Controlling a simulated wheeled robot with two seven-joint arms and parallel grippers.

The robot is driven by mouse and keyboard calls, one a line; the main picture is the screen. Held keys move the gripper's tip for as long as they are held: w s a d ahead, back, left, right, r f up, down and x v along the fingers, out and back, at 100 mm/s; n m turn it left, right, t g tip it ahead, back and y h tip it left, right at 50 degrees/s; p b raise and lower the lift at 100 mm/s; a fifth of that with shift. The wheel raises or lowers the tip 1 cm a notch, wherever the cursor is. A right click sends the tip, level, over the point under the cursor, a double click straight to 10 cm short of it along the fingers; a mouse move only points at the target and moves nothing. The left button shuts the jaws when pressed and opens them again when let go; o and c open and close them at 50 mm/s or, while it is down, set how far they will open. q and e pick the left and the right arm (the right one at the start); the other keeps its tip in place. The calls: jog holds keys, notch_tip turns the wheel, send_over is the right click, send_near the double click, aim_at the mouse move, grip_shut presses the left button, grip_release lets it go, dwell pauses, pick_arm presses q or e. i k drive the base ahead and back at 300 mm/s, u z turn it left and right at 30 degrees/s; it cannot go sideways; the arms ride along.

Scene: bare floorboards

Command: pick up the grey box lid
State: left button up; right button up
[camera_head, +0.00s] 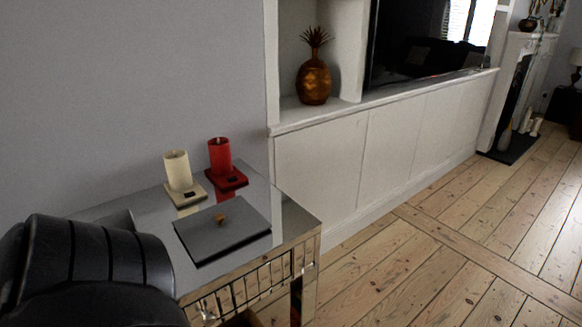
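The grey box lid (232,236) is a flat, dark grey square with a small gold knob on top. It lies flat on the mirrored table (290,214), near the table's front edge. My black left arm comes in from the lower left, beside the lid and apart from it in the picture. The arm covers the left part of the table. Neither of my grippers shows in this view.
A cream candle (178,170) and a red candle (220,156) stand on small bases behind the lid. A wall is close behind the table. A low white cabinet (390,140) runs along the wall to the right. Bare floorboards lie open at the right.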

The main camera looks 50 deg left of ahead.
aim_at(205, 234)
jog(key=i, duration=1.25)
jog(key=u, duration=3.05)
